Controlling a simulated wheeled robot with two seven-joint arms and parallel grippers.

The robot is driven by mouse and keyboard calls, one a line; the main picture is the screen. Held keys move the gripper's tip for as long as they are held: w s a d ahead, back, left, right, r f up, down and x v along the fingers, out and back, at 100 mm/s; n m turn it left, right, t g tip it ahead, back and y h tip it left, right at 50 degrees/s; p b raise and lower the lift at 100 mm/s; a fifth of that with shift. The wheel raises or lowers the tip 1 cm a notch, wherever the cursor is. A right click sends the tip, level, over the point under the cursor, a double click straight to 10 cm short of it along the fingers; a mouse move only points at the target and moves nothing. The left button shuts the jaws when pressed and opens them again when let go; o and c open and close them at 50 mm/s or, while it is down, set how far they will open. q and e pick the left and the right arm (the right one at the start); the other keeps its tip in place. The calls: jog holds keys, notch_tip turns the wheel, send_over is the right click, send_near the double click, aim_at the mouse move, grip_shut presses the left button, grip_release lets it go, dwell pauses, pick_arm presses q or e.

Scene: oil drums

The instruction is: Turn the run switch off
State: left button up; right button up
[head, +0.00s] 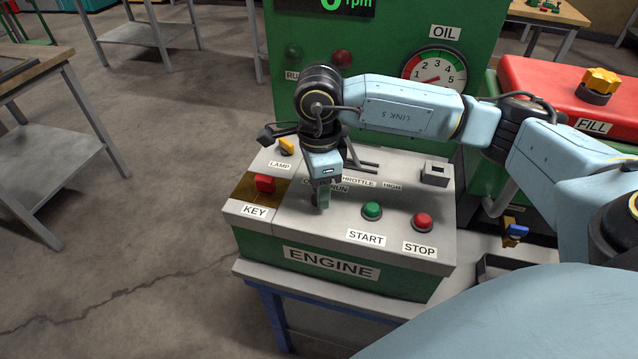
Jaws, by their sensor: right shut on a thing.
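The run switch sits on the grey top of the engine box (244,211), by the RUN label (340,189). My right gripper (322,200) reaches down onto it from above, its fingers shut on the switch. The fingers and wrist hide the switch, so I cannot see which way it points. My left gripper is not in view.
A yellow lamp switch (286,147) and a throttle lever (362,165) stand behind. The green gauge panel (390,42) rises at the back.

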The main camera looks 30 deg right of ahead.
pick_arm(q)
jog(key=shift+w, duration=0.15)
pick_arm(e)
jog(key=o, duration=1)
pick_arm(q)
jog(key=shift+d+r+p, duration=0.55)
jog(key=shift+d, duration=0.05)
pick_arm(e)
notch_tip(320, 180, up, 14)
jog(key=shift+f, duration=0.25)
